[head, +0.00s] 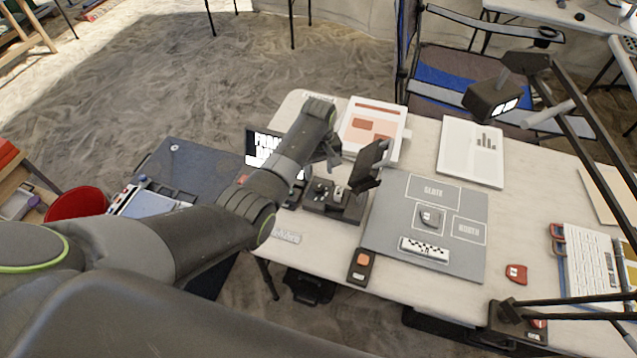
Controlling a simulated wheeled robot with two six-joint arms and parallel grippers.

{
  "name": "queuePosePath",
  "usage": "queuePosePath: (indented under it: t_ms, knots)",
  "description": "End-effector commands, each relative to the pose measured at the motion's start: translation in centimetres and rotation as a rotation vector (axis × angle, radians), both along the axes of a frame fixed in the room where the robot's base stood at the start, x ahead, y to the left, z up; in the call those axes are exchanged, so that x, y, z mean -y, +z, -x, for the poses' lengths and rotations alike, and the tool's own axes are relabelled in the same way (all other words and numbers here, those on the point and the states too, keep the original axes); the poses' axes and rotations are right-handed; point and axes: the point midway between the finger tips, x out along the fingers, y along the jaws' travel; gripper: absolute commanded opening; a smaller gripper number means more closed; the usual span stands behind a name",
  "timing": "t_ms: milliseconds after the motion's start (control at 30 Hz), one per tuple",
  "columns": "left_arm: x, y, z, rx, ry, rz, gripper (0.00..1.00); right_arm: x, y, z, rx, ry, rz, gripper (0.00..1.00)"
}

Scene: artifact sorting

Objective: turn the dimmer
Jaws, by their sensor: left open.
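A dark box (346,211) with small knobs stands on the white table, left of the grey mat. A light grey knob (338,193) shows on its top. I cannot tell for sure which control is the dimmer. My left arm reaches in from the left, and its left gripper (352,163) is open just above and behind the box. The forearm hides part of the box's left side. I cannot tell whether a finger touches the box. My right gripper is not in view.
The grey mat (385,235) has outlined fields, a dark stone-like piece (431,216) and a white dotted bar (424,249). A device with an orange button (362,260) lies at the front edge. A desk lamp (493,98) overhangs the right side. Papers (472,150) lie behind.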

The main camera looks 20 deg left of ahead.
Motion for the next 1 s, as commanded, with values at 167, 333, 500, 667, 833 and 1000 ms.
queuePosePath:
  t_ms: [167,333,500,667,833,1000]
  knots:
    - [0.0,-3.1,0.1,-0.003,-0.001,0.0,0.47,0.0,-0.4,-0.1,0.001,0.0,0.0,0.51]
    - [0.0,-5.4,0.0,-0.001,-0.001,0.0,0.47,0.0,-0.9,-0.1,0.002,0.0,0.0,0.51]
    - [0.0,-6.7,0.0,0.0,-0.001,0.0,0.47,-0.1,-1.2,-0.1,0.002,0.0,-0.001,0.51]
    - [0.0,-7.2,0.0,0.001,-0.001,0.001,0.47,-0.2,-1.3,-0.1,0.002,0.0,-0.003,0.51]
    - [0.0,-7.2,0.0,0.001,-0.001,0.001,0.47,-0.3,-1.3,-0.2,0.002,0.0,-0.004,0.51]
    - [0.0,-7.2,0.0,0.001,-0.001,0.001,0.36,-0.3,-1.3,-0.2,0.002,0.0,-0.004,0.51]
